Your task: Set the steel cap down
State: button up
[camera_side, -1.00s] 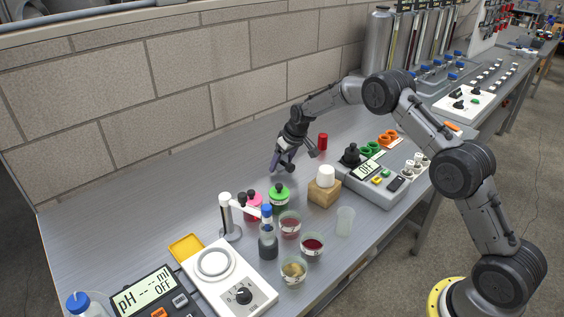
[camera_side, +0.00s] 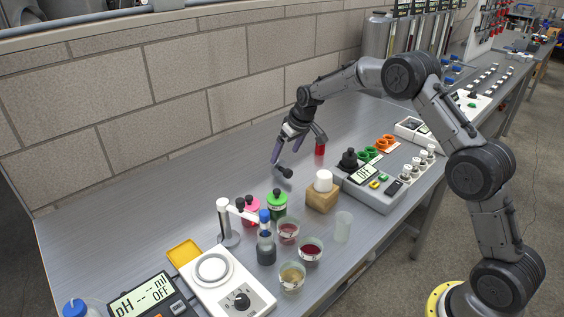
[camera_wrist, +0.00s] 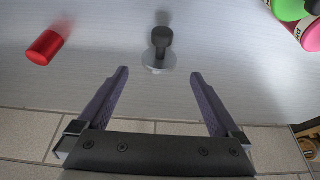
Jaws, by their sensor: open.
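The steel cap, a small piece with a dark knob and a shiny grey disc, rests on the bench in the wrist view (camera_wrist: 160,52). In the side view only its dark part (camera_side: 286,173) shows clearly, and I cannot tell whether it stands upright or lies tilted. My gripper (camera_side: 298,151) is open above the bench, with its fingers spread. In the wrist view my gripper (camera_wrist: 160,73) has nothing held between its fingers, and the cap lies just beyond the fingertips, apart from both.
A red cylinder (camera_side: 320,149) stands behind my gripper. The bench to the left, along the wall, is clear.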

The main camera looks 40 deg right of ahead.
aim_at(290, 172)
jog(key=shift+v, duration=2.15)
jog(key=s+a+r, duration=0.3)
jog(key=s+r, duration=0.4)
jog(key=s, duration=0.3)
jog(key=s+a+r, duration=0.3)
jog(key=s+r, duration=0.5)
jog(key=s, duration=0.2)
jog(key=s+a+f, duration=0.1)
jog(key=s, duration=1)
jog(key=s+a+f+t, duration=0.1)
jog(key=s+a+f, duration=0.1)
jog(key=s, duration=1)
